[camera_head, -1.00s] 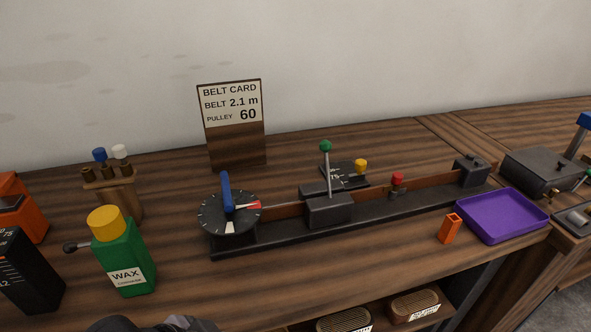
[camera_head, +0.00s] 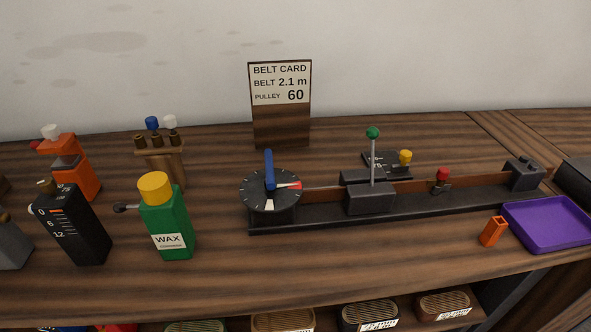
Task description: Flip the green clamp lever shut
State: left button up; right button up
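The green clamp lever is a thin grey rod with a round green knob (camera_head: 373,133). It stands upright from a dark block (camera_head: 370,198) on the long black rail (camera_head: 330,218) of the belt dynamo. A dial (camera_head: 270,190) with a blue handle and a red-and-white pointer sits at the rail's left end. A small red knob (camera_head: 442,174) stands further right along the rail. A yellow knob (camera_head: 405,157) is on a dark plate behind the rail. Neither of my grippers is in view.
A green wax bottle (camera_head: 170,225), a black box (camera_head: 76,225) and an orange device (camera_head: 75,165) stand at left. A belt card (camera_head: 281,85) stands behind. An orange holder (camera_head: 492,231) and purple tray (camera_head: 545,222) lie at right. The table front before the rail is clear.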

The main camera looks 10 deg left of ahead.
aim_at(372, 133)
jog(key=l+u, duration=0.1)
jog(key=u, duration=0.3)
jog(key=l+u, duration=0.1)
jog(key=u, duration=0.25)
jog(key=l+u, duration=0.1)
jog(key=u, duration=0.3)
jog(key=k+l+u, duration=0.1)
jog(key=u, duration=0.25)
jog(key=k+l+u, duration=0.7)
jog(key=k+l, duration=0.25)
jog(key=k, duration=0.15)
